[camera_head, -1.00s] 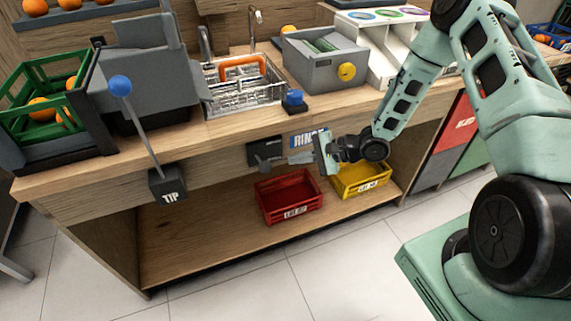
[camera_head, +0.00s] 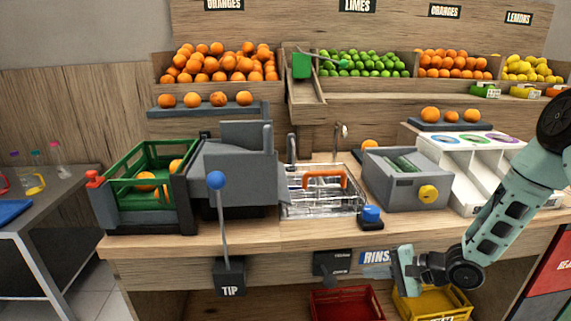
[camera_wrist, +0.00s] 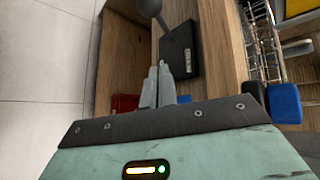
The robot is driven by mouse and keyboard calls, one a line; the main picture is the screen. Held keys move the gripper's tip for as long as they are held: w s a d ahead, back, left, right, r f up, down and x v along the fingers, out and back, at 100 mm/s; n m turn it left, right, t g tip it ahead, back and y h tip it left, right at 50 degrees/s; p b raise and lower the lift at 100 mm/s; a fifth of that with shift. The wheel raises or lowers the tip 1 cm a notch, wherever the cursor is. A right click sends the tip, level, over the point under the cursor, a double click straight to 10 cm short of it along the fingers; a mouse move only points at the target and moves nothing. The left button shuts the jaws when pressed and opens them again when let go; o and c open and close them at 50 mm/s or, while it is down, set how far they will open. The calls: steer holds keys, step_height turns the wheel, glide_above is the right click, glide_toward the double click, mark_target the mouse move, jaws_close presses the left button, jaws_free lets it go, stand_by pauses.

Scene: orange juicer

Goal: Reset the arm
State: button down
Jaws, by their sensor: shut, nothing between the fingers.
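My gripper (camera_head: 403,269) is at the end of my pale green arm, in front of the counter's front edge and below the counter top. In the wrist view its two grey fingers (camera_wrist: 161,70) are together, with nothing between them. In the head view the fingers are hard to make out. A dark box with a grey handle (camera_head: 334,264) is on the counter front to the left of my gripper. In the wrist view a black labelled box (camera_wrist: 179,48) with a grey ball-ended handle is just beyond the fingertips; I cannot tell whether they touch.
The counter (camera_head: 310,238) holds a green crate (camera_head: 128,172), a grey machine (camera_head: 238,165), a wire basket (camera_head: 310,205) and a grey box (camera_head: 405,180). A blue-balled lever (camera_head: 217,181) stands at front left. A red bin (camera_head: 345,303) and yellow bin (camera_head: 435,304) sit below.

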steer(key=s+a+r+n+g+h+p, duration=0.15)
steer(key=s+a+r+n+h, duration=0.25)
steer(key=a+r+n+h, duration=0.6)
steer(key=s+a+r+n+g, duration=0.1)
steer(key=s+r+n, duration=0.3)
steer(key=s, duration=0.8)
steer(key=s+a+r+n+g, duration=0.2)
steer(key=s+r+n+g, duration=0.2)
steer(key=s+r, duration=0.4)
steer(key=s+n, duration=0.1)
steer(key=s, duration=0.4)
steer(key=shift+s+r, duration=0.15)
steer(key=shift+r, duration=0.2)
